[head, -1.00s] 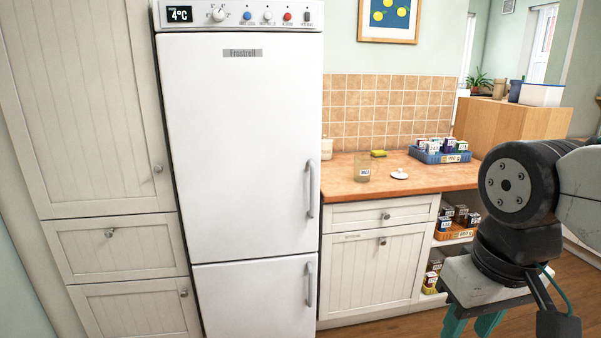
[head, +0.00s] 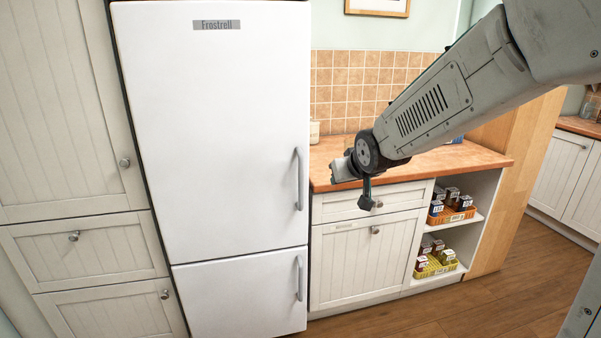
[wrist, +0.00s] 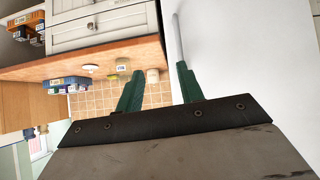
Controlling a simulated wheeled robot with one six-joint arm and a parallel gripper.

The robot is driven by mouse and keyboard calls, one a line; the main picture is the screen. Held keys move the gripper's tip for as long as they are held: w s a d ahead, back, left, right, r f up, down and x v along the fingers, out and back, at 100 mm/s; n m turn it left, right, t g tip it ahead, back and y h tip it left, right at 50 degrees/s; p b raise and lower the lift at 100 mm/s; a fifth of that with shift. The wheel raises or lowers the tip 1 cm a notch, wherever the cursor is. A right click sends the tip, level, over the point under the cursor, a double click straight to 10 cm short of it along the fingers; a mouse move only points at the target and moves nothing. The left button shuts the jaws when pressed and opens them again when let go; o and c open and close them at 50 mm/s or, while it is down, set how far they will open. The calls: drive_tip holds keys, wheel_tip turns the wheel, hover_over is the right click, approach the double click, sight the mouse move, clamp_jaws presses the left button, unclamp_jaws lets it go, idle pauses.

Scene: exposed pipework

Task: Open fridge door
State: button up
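The white fridge has a tall upper door (head: 225,130) and a shorter lower door (head: 245,292), both closed. The upper door's grey vertical handle (head: 299,180) is on its right edge; the lower door has its own handle (head: 299,278). My arm reaches in from the right, its wrist end just right of the upper handle. In the wrist view my gripper (wrist: 158,84) is open, its green fingers apart with nothing between them. A grey handle bar (wrist: 178,40) runs toward the right finger's tip, beside the white door (wrist: 245,60). I cannot tell whether they touch.
A wooden counter (head: 460,162) over white cabinets (head: 365,260) stands right of the fridge, partly behind my arm. Open shelves hold baskets (head: 455,215) of small boxes. White cupboards (head: 70,110) adjoin the fridge's left. Wooden floor (head: 480,305) is clear at front right.

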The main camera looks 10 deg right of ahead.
drive_tip(key=w+a+f+t+y, duration=0.15)
drive_tip(key=w+f+t, duration=0.3)
drive_tip(key=w, duration=0.85)
drive_tip(key=n+t+y, duration=0.2)
drive_tip(key=t, duration=0.1)
approach(302, 173)
drive_tip(key=w, duration=0.5)
drive_tip(key=w+a, duration=0.1)
drive_tip(key=w, duration=0.2)
drive_tip(key=w+a, duration=0.1)
drive_tip(key=w, duration=0.2)
drive_tip(key=shift+s+d, duration=0.1)
clamp_jaws()
